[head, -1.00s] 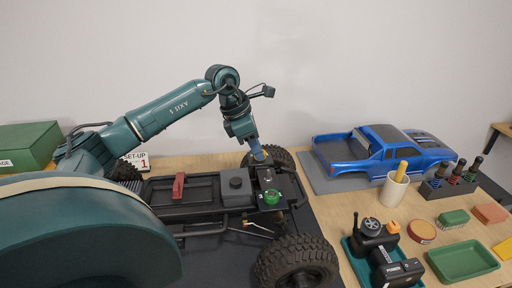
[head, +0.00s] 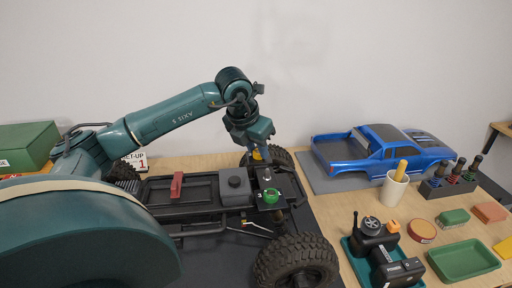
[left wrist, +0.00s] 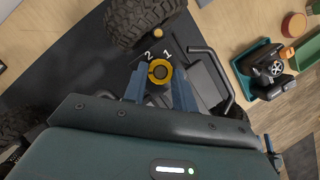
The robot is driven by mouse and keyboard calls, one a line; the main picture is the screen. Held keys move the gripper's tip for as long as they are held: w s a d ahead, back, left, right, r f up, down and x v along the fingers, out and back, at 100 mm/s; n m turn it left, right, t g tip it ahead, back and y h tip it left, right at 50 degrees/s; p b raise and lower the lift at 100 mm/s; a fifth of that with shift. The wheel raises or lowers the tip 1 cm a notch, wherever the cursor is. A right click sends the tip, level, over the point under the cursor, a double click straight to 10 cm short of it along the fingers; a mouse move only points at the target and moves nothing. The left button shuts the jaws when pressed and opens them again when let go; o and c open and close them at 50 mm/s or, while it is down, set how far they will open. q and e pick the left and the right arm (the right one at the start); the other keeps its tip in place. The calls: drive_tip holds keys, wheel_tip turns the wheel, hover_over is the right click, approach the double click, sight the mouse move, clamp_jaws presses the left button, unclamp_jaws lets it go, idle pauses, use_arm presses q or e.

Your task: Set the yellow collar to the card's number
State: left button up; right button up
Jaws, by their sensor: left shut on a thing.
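The yellow collar (left wrist: 160,71) sits on the far part of the crawler chassis (head: 205,190), with a dark round centre. White digits 2 and 1 are printed beside it in the left wrist view. My left gripper (left wrist: 159,88) is shut on the collar, one blue finger on each side; a bit of the collar (head: 257,155) shows under the gripper in the head view. I cannot tell which digit the collar's mark points at. The set-up card (head: 136,161) stands behind the chassis, partly hidden by my arm, and shows a red 1. My right gripper is out of view.
A green knob (head: 271,196) stands on the chassis near the collar. Large tyres (head: 297,262) flank it. To the right are a blue truck body (head: 380,151), a cup (head: 394,188), a transmitter in a teal tray (head: 350,262) and a green tray (head: 463,261).

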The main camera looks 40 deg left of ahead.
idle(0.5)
use_arm(q)
drive_tip(key=o, duration=1)
drive_tip(key=shift+c, duration=0.2)
drive_tip(key=shift+r, duration=0.1)
drive_tip(key=v, duration=1.3)
drive_tip(key=shift+d, duration=0.2)
